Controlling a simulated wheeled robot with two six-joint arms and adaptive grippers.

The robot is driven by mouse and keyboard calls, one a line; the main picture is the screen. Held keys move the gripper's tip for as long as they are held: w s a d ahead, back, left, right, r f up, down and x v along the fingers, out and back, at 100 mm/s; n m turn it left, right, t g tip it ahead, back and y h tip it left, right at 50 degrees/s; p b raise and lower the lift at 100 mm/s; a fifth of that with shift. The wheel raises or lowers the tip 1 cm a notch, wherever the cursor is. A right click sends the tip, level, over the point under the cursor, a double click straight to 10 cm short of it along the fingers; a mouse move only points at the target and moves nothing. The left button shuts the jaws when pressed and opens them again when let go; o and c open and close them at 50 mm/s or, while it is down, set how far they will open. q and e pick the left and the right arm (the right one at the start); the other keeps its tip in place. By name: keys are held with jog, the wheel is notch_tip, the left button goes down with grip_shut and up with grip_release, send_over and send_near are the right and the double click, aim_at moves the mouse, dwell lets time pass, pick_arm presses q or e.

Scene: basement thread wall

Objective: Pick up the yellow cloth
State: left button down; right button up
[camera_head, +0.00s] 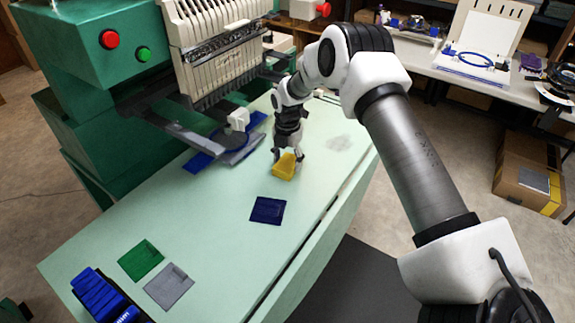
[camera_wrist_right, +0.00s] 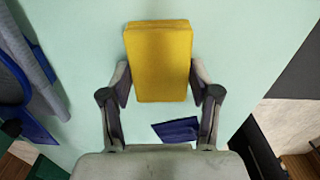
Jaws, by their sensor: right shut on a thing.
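The yellow cloth (camera_head: 285,166) is a folded, block-like piece at the far part of the pale green table, below my right gripper (camera_head: 289,156). In the right wrist view the yellow cloth (camera_wrist_right: 160,60) sits between the two fingers of my right gripper (camera_wrist_right: 160,88), which touch its sides. The gripper is shut on it. I cannot tell whether the cloth is clear of the table. My left gripper is not in view.
A dark blue cloth (camera_head: 267,210) lies in front of the yellow one. A green cloth (camera_head: 141,260) and a grey cloth (camera_head: 168,287) lie near the left end. A green embroidery machine (camera_head: 110,85) overhangs the table's back left.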

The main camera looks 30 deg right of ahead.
aim_at(287, 165)
jog(key=shift+r, duration=0.35)
jog(key=r, duration=0.2)
jog(key=shift+s+a+r+b, duration=0.25)
jog(key=shift+s+r+b, duration=0.1)
jog(key=shift+r, duration=0.05)
jog(key=s+a, duration=0.2)
jog(key=s, duration=0.2)
jog(key=s+a+r+b, duration=0.1)
jog(key=s+a, duration=0.2)
jog(key=s, duration=0.1)
jog(key=s+a, duration=0.2)
jog(key=s, duration=0.2)
jog(key=shift+s+a+r, duration=0.2)
jog(key=shift+a, duration=0.05)
jog(key=shift+s+a, duration=0.2)
jog(key=shift+s, duration=0.1)
jog(key=shift+o, duration=0.2)
